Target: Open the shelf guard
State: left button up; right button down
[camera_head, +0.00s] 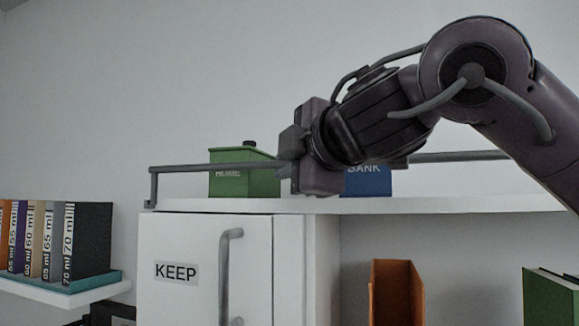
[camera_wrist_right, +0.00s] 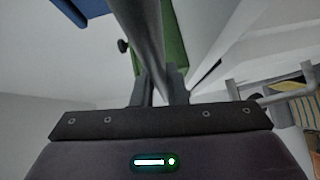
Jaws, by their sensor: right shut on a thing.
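The shelf guard (camera_head: 215,167) is a grey metal rail along the front of the white desk's top shelf. It stands upright above the shelf edge, with its left end bent down to a bracket at the corner. My right gripper (camera_head: 287,163) is at the rail's middle, shut on it. In the right wrist view the rail (camera_wrist_right: 143,40) runs between the two fingers (camera_wrist_right: 157,88). My right arm hides part of the rail to the right of the gripper. My left gripper is not in view.
Behind the rail stand a green box (camera_head: 243,182) and a blue box (camera_head: 368,182). Below are a white door marked KEEP (camera_head: 205,290) with a vertical handle (camera_head: 225,275), and an orange holder (camera_head: 396,292). A side shelf (camera_head: 65,295) holds several binders at left.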

jog(key=shift+f+b, duration=0.1)
jog(key=shift+b, duration=0.25)
jog(key=shift+s+a+f+n+g+y+b, duration=0.35)
jog(key=shift+s+f+n+y+b, duration=0.6)
jog(key=shift+n+y+b, duration=2.25)
jog(key=shift+s+a+f+n+g+y+b, duration=0.4)
jog(key=shift+s+f+n+y+b, duration=0.6)
jog(key=shift+n+y+b, duration=2.2)
jog(key=shift+s+a+f+n+g+y+b, duration=0.2)
jog(key=shift+s+f+n+g+y+b, duration=0.8)
jog(key=shift+n+b, duration=3.75)
jog(key=shift+w+f+n+t+y+p, duration=0.15)
jog(key=shift+w+n+t+y+p, duration=0.1)
jog(key=shift+n+t+y+p, duration=0.25)
